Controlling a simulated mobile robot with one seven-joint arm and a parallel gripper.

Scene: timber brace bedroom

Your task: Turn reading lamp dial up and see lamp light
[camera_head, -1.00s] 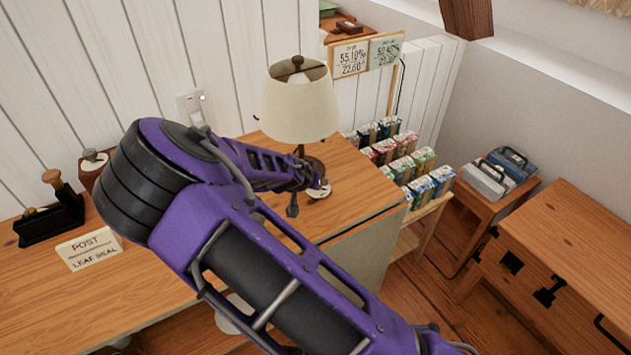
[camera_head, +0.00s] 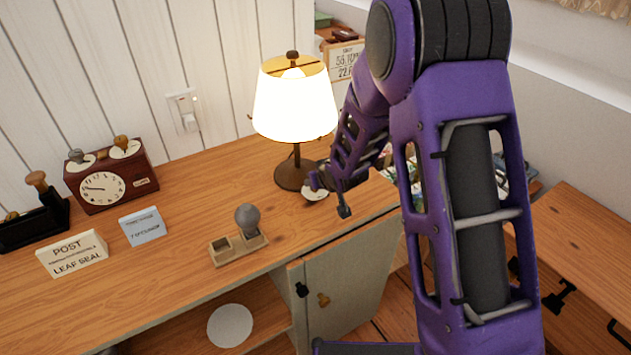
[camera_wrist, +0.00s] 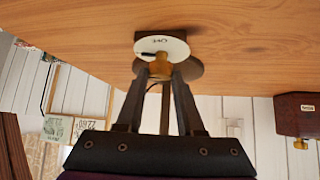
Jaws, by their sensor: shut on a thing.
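The reading lamp (camera_head: 295,100) stands on the wooden desk with its cream shade glowing brightly. Its dark round base (camera_head: 292,175) rests on the desktop. The dial, a brass knob on a round white plate, sits beside the base; its plate (camera_head: 315,193) shows partly behind my gripper. In the wrist view, the brass knob (camera_wrist: 160,67) is between my fingertips, and the white plate (camera_wrist: 172,47) has a dark mark and partly legible lettering. My gripper (camera_head: 328,182) is shut on the dial knob; it also shows in the wrist view (camera_wrist: 159,72).
On the desk (camera_head: 190,210) are a clock box (camera_head: 110,178), a POST sign (camera_head: 72,254), a blue-grey card (camera_head: 142,226) and a small wooden holder (camera_head: 238,248) with a grey ball-topped piece. A wall switch (camera_head: 187,112) is behind. The desktop left of the lamp is mostly clear.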

